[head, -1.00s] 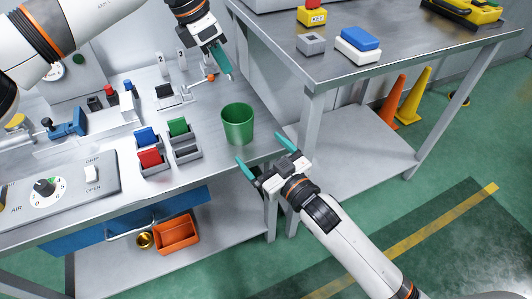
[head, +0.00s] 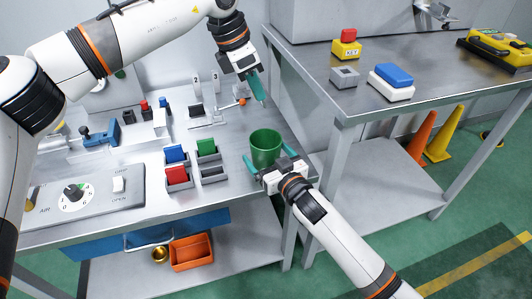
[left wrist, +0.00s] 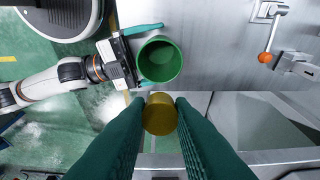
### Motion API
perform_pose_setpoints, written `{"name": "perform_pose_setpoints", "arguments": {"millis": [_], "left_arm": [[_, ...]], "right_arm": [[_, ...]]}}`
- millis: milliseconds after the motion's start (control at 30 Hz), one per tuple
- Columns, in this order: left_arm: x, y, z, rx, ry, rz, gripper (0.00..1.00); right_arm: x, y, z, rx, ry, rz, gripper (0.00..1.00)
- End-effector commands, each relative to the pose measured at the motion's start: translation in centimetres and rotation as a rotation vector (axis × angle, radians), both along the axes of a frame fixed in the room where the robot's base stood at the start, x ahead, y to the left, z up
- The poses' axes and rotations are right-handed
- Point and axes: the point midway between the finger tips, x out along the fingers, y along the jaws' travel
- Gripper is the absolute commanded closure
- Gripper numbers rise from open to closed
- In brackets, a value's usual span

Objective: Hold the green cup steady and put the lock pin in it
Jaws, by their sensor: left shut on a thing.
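The green cup (head: 265,147) stands upright and open-topped near the right edge of the workbench; it also shows from above in the left wrist view (left wrist: 160,60). My right gripper (head: 277,160) is open, with its fingers on either side of the cup and a gap visible beside it. My left gripper (head: 260,90) points down above and behind the cup. In the left wrist view its dark green fingers (left wrist: 160,120) are shut on a gold cylinder, the lock pin (left wrist: 160,113), seen nearly end-on. The head view does not show the pin clearly.
Red, blue and green blocks sit in grey holders (head: 213,172) left of the cup. An orange-tipped lever (head: 242,102) stands behind. A higher side table (head: 340,101) is at the right. An orange bin (head: 191,253) sits on the lower shelf.

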Motion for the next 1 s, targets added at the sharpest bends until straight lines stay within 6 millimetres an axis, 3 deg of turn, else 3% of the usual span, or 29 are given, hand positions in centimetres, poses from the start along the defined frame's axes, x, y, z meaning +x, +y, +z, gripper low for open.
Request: {"name": "perform_pose_setpoints", "arguments": {"millis": [433, 733, 1000], "left_arm": [[0.0, 0.0, 0.0, 0.000, 0.000, 0.000, 1.00], [0.0, 0.0, 0.0, 0.000, 0.000, 0.000, 1.00], [0.0, 0.0, -1.1, 0.001, 0.002, 0.001, 1.00]], "right_arm": [[1.0, 0.6, 0.0, 0.000, 0.000, 0.000, 0.05], [1.0, 0.6, 0.0, 0.000, 0.000, 0.000, 0.53], [1.0, 0.6, 0.0, 0.000, 0.000, 0.000, 0.53]]}}
